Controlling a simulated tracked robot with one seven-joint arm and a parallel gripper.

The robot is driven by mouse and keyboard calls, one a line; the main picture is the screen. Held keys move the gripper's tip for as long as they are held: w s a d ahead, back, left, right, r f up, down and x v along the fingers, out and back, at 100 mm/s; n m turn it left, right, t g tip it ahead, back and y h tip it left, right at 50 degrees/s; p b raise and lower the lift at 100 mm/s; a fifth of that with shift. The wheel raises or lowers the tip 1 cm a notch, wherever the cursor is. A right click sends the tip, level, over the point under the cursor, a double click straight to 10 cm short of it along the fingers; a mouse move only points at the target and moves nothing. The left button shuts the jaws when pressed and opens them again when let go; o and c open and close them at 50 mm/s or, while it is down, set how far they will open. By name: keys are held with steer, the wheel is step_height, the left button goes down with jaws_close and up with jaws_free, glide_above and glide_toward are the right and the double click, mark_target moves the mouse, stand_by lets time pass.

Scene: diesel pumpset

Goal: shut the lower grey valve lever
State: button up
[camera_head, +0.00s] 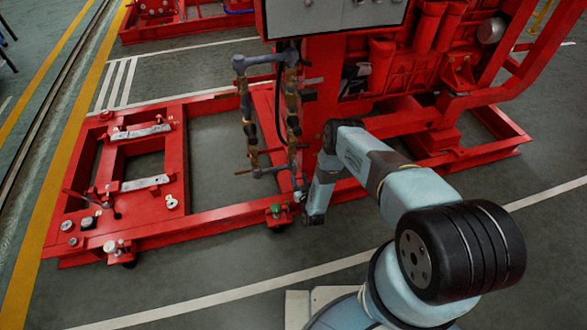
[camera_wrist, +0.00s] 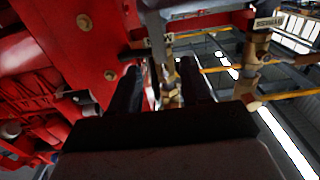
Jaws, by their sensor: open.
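My gripper (camera_wrist: 160,66) is open in the wrist view, with its two dark fingers pointing up the picture. A narrow grey bar (camera_wrist: 156,45), which looks like the grey valve lever, shows beyond and between the fingertips. I cannot tell whether a finger touches it. Brass valve pipework (camera_wrist: 170,88) stands behind the gap. In the head view the brass pipes (camera_head: 247,115) rise in front of the red machine, and my arm's end is low, just right of them. The fingers and the lever cannot be made out there.
Yellow bars (camera_wrist: 222,69) cross the pipework to the right of the fingers. A red panel (camera_wrist: 95,45) with bolts is close on the left. The red base frame (camera_head: 215,212) runs below the pipes. Grey floor (camera_head: 200,270) in front of it is clear.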

mark_target(295, 168)
steer(key=x, duration=0.7)
steer(key=shift+w+a, duration=0.1)
steer(key=shift+w, duration=0.2)
steer(key=shift+c, duration=0.2)
jaws_close()
